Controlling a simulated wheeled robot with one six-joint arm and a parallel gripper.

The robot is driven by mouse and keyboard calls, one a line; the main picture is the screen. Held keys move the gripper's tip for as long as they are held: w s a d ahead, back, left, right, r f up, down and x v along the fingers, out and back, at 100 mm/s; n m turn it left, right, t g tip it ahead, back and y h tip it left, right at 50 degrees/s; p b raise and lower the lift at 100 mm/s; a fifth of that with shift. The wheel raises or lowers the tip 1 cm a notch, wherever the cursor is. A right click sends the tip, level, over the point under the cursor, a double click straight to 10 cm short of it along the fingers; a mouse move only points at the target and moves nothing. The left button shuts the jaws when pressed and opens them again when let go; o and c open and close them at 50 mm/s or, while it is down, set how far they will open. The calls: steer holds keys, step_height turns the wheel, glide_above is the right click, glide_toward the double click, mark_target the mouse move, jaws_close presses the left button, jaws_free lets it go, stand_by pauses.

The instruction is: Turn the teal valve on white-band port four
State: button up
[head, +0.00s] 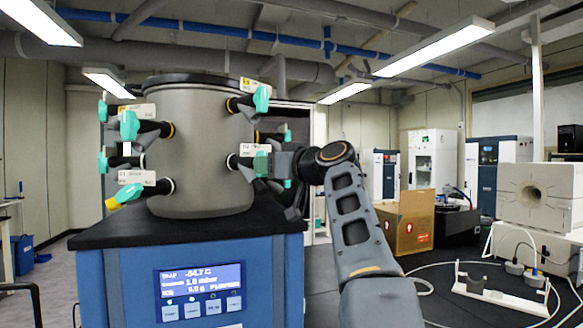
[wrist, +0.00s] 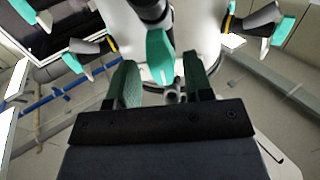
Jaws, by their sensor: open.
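The grey freeze dryer drum (head: 203,150) carries several black ports with teal valves. The lower right port has a white band (head: 229,161) and a small white label whose print is hard to read. Its teal valve (head: 261,166) is at my gripper (head: 272,163) in the head view, partly covered by it. In the wrist view the teal valve (wrist: 160,55) stands between the two green-padded fingers of my gripper (wrist: 160,72). The fingers are open, with a visible gap on each side of the valve. Its contact with the pads cannot be seen.
An upper right teal valve (head: 261,99) sits above my gripper on a yellow-banded port. Other teal valves (head: 130,125) stick out on the left. The drum stands on a black top (head: 110,236) over a blue cabinet with a display (head: 200,292). A cardboard box (head: 405,222) is at right.

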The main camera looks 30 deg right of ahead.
steer(key=b+v, duration=0.2)
steer(key=v, duration=1.1)
steer(key=shift+b, duration=0.4)
